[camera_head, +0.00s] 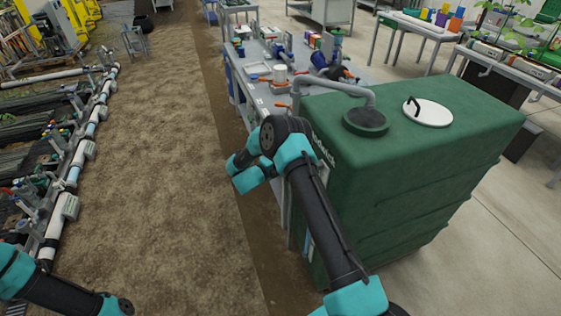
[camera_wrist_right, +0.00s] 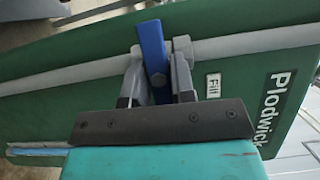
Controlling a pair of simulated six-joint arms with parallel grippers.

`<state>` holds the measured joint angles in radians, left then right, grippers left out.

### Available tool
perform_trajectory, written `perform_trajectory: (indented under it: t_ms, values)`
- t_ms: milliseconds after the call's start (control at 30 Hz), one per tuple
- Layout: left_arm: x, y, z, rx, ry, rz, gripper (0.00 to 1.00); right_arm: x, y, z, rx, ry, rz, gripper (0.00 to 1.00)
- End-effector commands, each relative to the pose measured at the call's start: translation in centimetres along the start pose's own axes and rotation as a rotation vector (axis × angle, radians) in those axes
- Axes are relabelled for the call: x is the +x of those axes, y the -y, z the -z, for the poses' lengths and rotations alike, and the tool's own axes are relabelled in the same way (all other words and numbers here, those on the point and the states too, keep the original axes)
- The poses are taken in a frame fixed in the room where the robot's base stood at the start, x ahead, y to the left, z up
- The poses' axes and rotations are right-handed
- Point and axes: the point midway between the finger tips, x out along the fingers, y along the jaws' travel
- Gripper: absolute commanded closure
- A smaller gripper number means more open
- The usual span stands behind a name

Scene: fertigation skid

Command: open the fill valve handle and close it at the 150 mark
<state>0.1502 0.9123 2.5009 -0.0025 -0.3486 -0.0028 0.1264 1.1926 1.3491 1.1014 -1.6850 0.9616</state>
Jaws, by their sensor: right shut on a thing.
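The blue fill valve handle (camera_wrist_right: 152,50) shows in the right wrist view, on a grey valve body in a grey pipe (camera_wrist_right: 245,43). The handle stands roughly across the pipe. My right gripper (camera_wrist_right: 158,85) is shut on the handle, with a grey finger on each side. A small "Fill" label (camera_wrist_right: 214,86) is beside it on the green tank (camera_head: 420,165). A blue-and-white strip (camera_wrist_right: 38,150) runs along the tank's edge; I cannot read any marks on it. In the head view my right arm hides the valve and its gripper. My left gripper is out of view.
The tank has a white lid (camera_head: 428,112) and a grey inlet pipe (camera_head: 335,87) on top. A cluttered workbench (camera_head: 255,95) stands behind it. A pipe manifold (camera_head: 75,165) lies at the left. The dirt aisle (camera_head: 165,160) between is clear.

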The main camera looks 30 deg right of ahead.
Motion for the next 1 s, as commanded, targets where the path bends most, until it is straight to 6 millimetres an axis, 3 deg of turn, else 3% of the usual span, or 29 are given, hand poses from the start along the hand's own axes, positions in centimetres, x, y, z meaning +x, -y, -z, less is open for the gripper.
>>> perform_trajectory:
  t_ms: [233,567,767,1000]
  values:
    - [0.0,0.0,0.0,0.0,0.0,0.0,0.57,0.0,0.0,0.0,0.0,0.0,-0.001,0.56]
    - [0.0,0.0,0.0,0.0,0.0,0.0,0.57,-0.2,0.0,0.0,0.0,0.0,-0.001,0.55]
    - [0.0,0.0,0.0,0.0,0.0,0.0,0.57,-2.1,0.0,-0.1,0.0,0.002,-0.001,0.55]
    - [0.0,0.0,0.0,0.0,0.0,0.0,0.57,-6.4,0.0,-0.1,-0.001,0.004,-0.001,0.55]
